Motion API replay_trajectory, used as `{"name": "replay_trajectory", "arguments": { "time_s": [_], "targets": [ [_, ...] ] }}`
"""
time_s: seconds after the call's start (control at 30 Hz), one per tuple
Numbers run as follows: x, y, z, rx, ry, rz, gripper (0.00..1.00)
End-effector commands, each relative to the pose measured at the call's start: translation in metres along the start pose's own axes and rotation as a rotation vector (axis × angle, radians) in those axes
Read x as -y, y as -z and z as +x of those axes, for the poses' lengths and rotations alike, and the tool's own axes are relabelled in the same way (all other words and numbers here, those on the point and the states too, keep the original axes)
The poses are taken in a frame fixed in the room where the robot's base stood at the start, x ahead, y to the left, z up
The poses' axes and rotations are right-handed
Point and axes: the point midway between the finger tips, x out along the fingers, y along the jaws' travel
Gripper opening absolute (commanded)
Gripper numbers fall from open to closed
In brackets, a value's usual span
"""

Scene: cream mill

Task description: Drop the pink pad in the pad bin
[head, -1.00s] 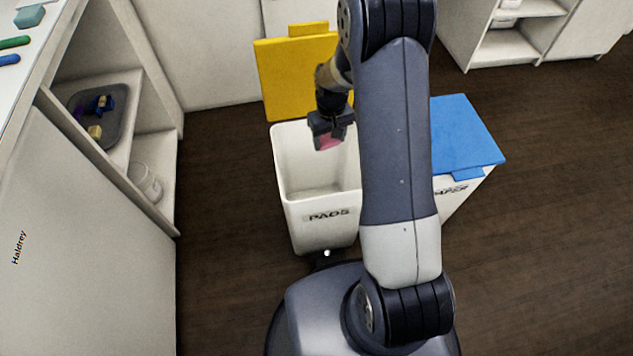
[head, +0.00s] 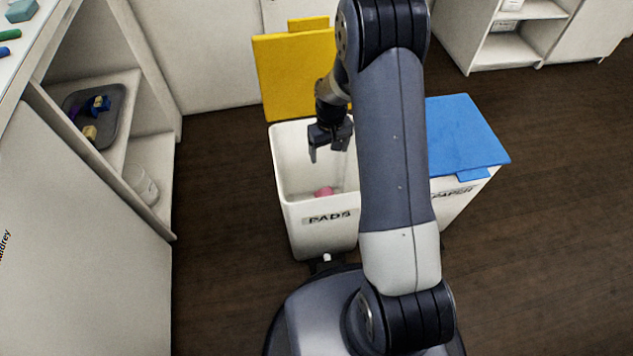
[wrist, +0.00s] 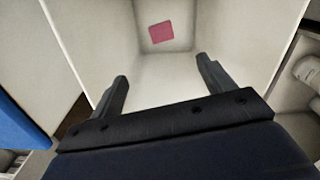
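The pink pad (head: 324,192) lies inside the white pad bin (head: 319,238), labelled PADS, low down near its front wall. The pad also shows as a pink square in the wrist view (wrist: 161,32), apart from my fingers. The bin's yellow lid (head: 291,75) stands open at the back. My gripper (head: 328,153) is above the bin opening, pointing down. In the wrist view (wrist: 162,88) its two fingers are spread with nothing between them.
A paper bin (head: 462,200) with a closed blue lid (head: 462,137) stands right of the pad bin, partly hidden by my arm. Dark floor is open at right.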

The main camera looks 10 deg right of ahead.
Motion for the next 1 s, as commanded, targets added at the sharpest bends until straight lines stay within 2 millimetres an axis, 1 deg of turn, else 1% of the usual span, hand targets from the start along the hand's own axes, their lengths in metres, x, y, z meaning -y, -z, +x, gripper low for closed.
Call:
{"name": "replay_trajectory", "arguments": {
  "time_s": [0.07,0.27,0.37,0.47,0.7,0.8,0.9,1.0],
  "targets": [
    [0.000,0.000,0.000,0.000,0.000,0.000,0.83],
    [0.000,0.000,0.000,0.000,0.000,0.000,0.83],
    [0.000,0.000,-0.005,-0.001,0.000,0.000,0.83],
    [0.000,0.001,-0.019,-0.004,-0.001,0.000,0.83],
    [0.000,0.001,-0.069,-0.004,-0.001,0.000,0.83],
    [0.000,0.001,-0.086,-0.003,-0.001,0.000,0.83],
    [0.000,0.001,-0.099,-0.002,-0.001,0.000,0.83],
    [0.000,0.000,-0.106,-0.001,0.000,0.000,0.83]
  ]
}}
